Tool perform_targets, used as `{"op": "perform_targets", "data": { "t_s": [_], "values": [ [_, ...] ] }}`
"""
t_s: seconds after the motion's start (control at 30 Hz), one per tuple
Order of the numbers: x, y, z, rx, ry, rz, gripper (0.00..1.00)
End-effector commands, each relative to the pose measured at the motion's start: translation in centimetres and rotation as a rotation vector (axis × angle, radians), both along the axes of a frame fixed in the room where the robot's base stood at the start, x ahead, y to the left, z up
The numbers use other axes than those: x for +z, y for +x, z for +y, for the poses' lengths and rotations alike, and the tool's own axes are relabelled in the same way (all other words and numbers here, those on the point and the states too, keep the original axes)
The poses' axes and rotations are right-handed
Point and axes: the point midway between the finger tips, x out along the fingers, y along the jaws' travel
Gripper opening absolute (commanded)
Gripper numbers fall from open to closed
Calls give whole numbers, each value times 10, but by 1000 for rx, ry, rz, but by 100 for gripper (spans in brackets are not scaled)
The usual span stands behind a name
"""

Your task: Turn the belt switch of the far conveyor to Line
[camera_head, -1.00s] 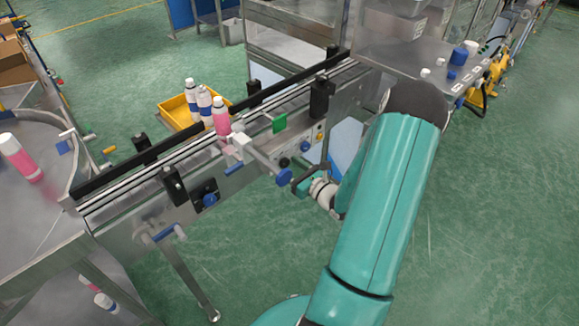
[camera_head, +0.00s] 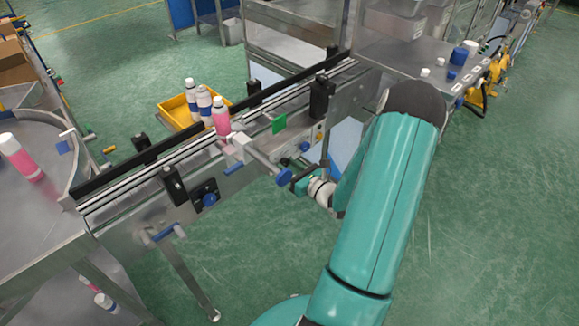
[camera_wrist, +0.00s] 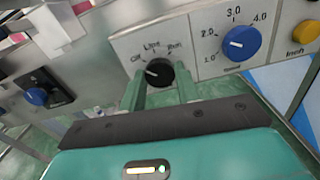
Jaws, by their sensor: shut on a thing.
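The belt switch (camera_wrist: 160,73) is a black round knob on a grey panel in the wrist view. Labels Off, Line and Run are printed above it. Its white mark points left, towards Off. My gripper (camera_wrist: 160,86) has a green finger on each side of the knob and is shut on it. In the head view my gripper (camera_head: 301,180) is at the near side of the conveyor (camera_head: 130,205), and the switch is hard to make out behind it.
A blue speed dial (camera_wrist: 241,43) and a yellow Inch button (camera_wrist: 305,32) sit right of the switch. A blue knob (camera_wrist: 37,96) is at the left. Open green floor (camera_head: 480,220) lies right of my arm.

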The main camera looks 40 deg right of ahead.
Motion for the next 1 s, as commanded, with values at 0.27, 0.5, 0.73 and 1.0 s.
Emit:
{"op": "perform_targets", "data": {
  "t_s": [0.27, 0.5, 0.73, 1.0],
  "values": [
    [0, 0, 0, 0, 180, 4, 9],
    [0, 0, 0, 0, 395, 9, 9],
    [0, 1, 0, 0, 587, 16, 9],
    [0, 1, 0, 1, 742, 20, 9]
  ]
}}
